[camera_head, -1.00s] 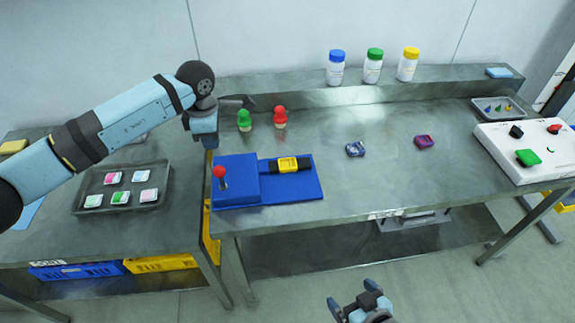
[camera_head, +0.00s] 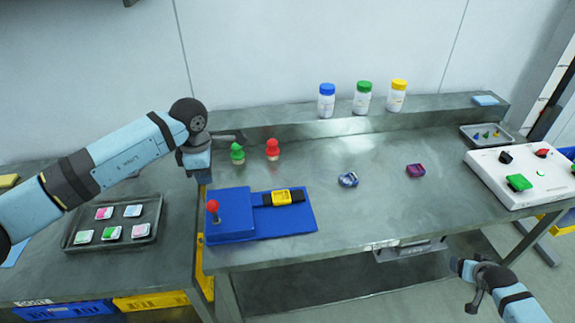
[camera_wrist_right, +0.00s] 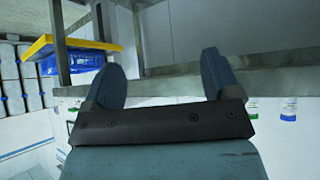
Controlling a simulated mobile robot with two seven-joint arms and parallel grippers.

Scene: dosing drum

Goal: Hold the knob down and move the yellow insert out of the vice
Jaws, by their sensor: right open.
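The red knob (camera_head: 212,206) stands on a short stem at the left end of the blue vice (camera_head: 240,224) on the middle bench. The yellow insert (camera_head: 281,197) sits in the vice's black jaw part, right of the knob. My left gripper (camera_head: 197,162) hangs above the bench's left edge, behind and left of the knob, apart from it. Its fingers are too unclear to show whether they are open. My right gripper (camera_head: 463,268) is in front of the bench, low at the right, far from the vice. In the right wrist view its fingers (camera_wrist_right: 163,68) are apart and empty.
Green (camera_head: 237,153) and red (camera_head: 272,149) figures stand behind the vice. Blue (camera_head: 348,180) and purple (camera_head: 415,171) pieces lie to its right. A white button box (camera_head: 520,185) is at the right, a grey tray (camera_head: 75,236) at the left. The bench's front edge is near my right gripper.

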